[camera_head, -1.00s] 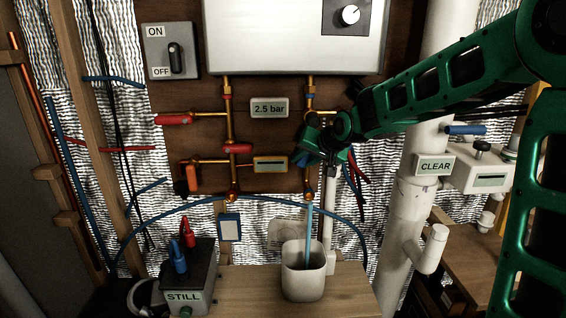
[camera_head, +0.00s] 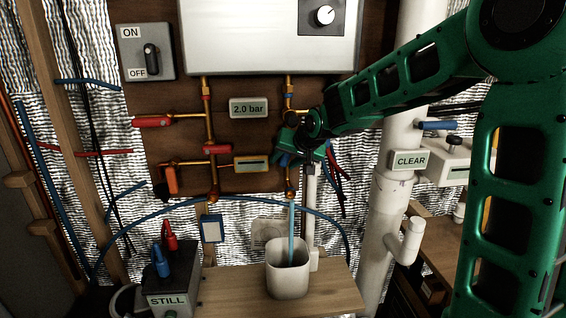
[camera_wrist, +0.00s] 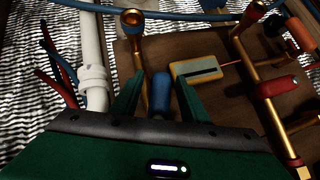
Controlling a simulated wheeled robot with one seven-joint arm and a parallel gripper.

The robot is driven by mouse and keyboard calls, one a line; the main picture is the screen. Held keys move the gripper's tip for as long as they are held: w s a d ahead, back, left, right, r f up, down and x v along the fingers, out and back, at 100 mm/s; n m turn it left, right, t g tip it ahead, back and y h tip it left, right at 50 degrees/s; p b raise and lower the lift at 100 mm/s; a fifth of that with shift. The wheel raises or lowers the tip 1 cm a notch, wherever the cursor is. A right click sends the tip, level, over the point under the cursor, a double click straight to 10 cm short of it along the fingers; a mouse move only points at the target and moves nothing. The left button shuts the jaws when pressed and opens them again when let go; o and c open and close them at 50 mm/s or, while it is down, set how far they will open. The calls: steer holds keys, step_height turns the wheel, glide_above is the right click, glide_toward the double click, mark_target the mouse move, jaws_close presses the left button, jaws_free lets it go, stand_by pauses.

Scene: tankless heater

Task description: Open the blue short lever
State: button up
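The blue short lever (camera_wrist: 161,92) stands between the two green fingers of my gripper (camera_wrist: 158,98) in the wrist view. The fingers are apart, with a gap showing on both sides of the lever. In the head view my gripper (camera_head: 290,150) is at the right copper pipe (camera_head: 290,97), under the heater, and hides most of the lever and its valve. A light blue stream (camera_head: 291,230) runs from the lower end of that pipe into a white cup (camera_head: 287,283).
A white heater (camera_head: 265,35) is above. A red lever (camera_head: 152,121) and an orange lever (camera_head: 171,180) sit on the left pipework. The pressure label (camera_head: 248,108) reads 2.0 bar. A white pipe (camera_head: 311,215) runs close to my gripper. A thick white drainpipe (camera_head: 388,210) stands further right.

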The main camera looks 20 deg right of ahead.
steer(key=shift+r, duration=0.1)
steer(key=shift+s+d+r, duration=0.1)
steer(key=shift+s+r, duration=0.15)
steer(key=shift+r, duration=0.1)
steer(key=v, duration=0.9)
steer(key=shift+s, duration=0.3)
steer(key=shift+r, duration=0.1)
steer(key=shift+c, duration=0.6)
